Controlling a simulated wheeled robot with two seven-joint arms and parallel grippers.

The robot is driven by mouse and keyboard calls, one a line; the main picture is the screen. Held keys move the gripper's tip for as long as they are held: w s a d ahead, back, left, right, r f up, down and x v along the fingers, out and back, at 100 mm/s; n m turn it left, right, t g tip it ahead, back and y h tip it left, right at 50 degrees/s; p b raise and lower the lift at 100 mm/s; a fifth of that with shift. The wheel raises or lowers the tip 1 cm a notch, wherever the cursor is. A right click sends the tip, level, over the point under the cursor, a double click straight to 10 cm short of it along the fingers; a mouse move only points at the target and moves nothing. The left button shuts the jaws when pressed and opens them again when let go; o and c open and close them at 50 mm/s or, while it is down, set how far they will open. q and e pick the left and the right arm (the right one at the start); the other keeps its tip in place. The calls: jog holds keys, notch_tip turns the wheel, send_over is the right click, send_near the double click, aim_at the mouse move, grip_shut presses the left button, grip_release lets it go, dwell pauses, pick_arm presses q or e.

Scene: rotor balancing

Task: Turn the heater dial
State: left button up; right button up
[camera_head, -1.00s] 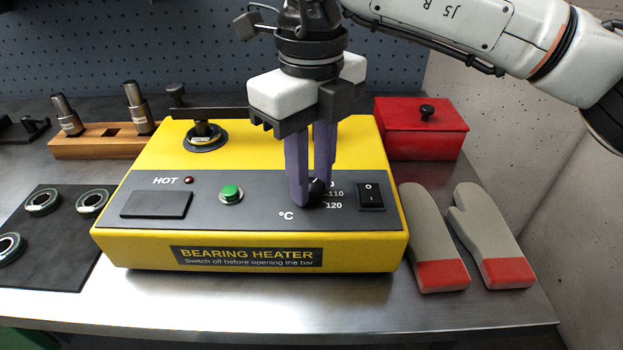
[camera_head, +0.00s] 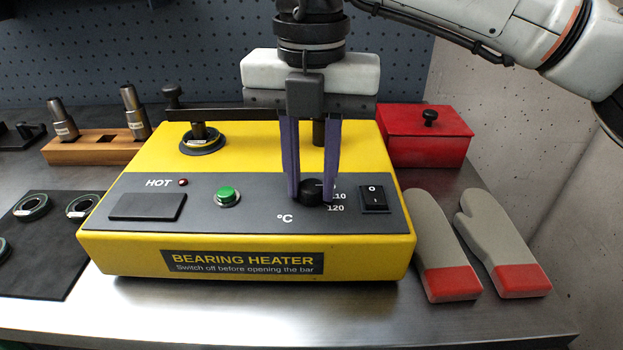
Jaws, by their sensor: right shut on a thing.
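The yellow bearing heater (camera_head: 110,235) stands on the metal table with a dark front panel. Its black dial (camera_head: 314,192) is on the right part of that panel, next to the printed numbers 110 and 120. My right gripper (camera_head: 313,196) points down over the panel, its two purple fingers on the left and right of the dial, shut on it. The fingers partly hide the dial and the upper number. I cannot read where the dial points. My left gripper is not in view.
A rocker switch (camera_head: 373,198) is right of the dial, a green button (camera_head: 228,196) left of it. A black bar (camera_head: 225,113) holds a bearing (camera_head: 201,143) at the back. Grey-red mitts (camera_head: 447,245) and a red box (camera_head: 425,140) lie right. A dark mat (camera_head: 45,265) with bearings lies left.

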aim_at(311, 186)
jog(key=m+b, duration=0.1)
jog(key=m, duration=0.5)
jog(key=shift+b, duration=0.4)
jog(key=shift+m, duration=0.3)
jog(key=o, duration=1)
jog(key=shift+o, duration=0.2)
notch_tip(311, 186, up, 10)
jog(key=p, duration=0.1)
jog(key=shift+r+p, duration=0.2)
jog(key=shift+p, duration=0.2)
